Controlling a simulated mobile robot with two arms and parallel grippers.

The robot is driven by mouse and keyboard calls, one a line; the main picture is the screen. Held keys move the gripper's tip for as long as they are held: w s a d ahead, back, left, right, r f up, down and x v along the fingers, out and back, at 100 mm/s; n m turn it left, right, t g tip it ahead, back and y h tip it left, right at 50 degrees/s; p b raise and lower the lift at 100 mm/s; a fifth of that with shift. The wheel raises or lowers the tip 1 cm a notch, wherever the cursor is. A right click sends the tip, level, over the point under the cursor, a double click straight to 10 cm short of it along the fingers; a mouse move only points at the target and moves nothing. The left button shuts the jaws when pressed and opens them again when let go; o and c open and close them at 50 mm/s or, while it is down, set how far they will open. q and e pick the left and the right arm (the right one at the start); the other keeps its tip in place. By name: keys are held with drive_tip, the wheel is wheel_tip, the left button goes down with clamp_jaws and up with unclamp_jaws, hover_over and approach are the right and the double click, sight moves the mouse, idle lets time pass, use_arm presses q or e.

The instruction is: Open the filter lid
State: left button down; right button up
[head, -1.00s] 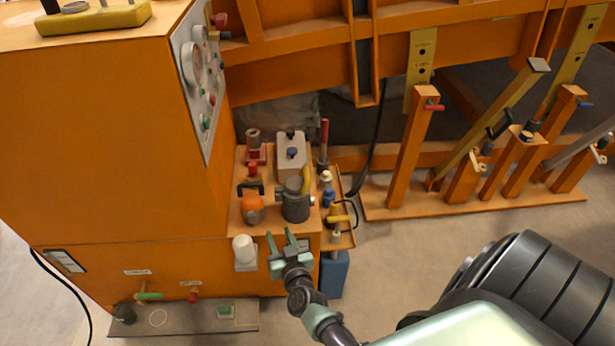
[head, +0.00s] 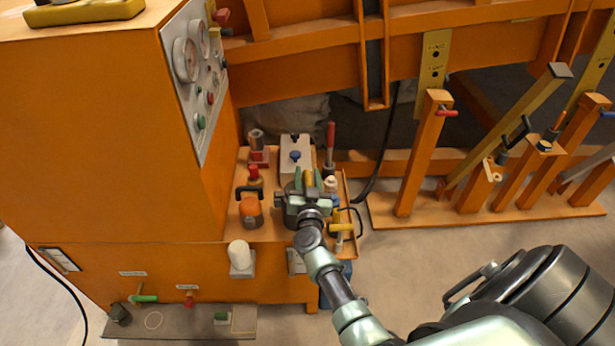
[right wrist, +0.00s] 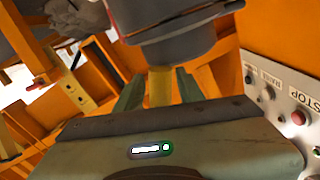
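The filter is a dark grey canister on the orange bench; its body (right wrist: 175,40) fills the top of the right wrist view, and in the head view my gripper largely covers it. A yellow lid handle (head: 309,179) sticks up from it and also shows in the right wrist view (right wrist: 160,86). My right gripper (head: 306,182) is at the filter, with its green fingers (right wrist: 160,92) on either side of the handle. Narrow gaps show between fingers and handle, so the gripper looks open around it. The lid appears closed. My left gripper is not in view.
An orange-capped jar (head: 250,209) stands left of the filter, a grey box (head: 295,155) behind it. A side tray with bottles and a yellow-handled tool (head: 341,228) is at its right. A gauge panel (head: 196,75) rises at the left.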

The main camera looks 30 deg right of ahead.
drive_tip(key=shift+w, duration=0.1)
clamp_jaws()
drive_tip(key=shift+d+f, duration=0.1)
idle(1.3)
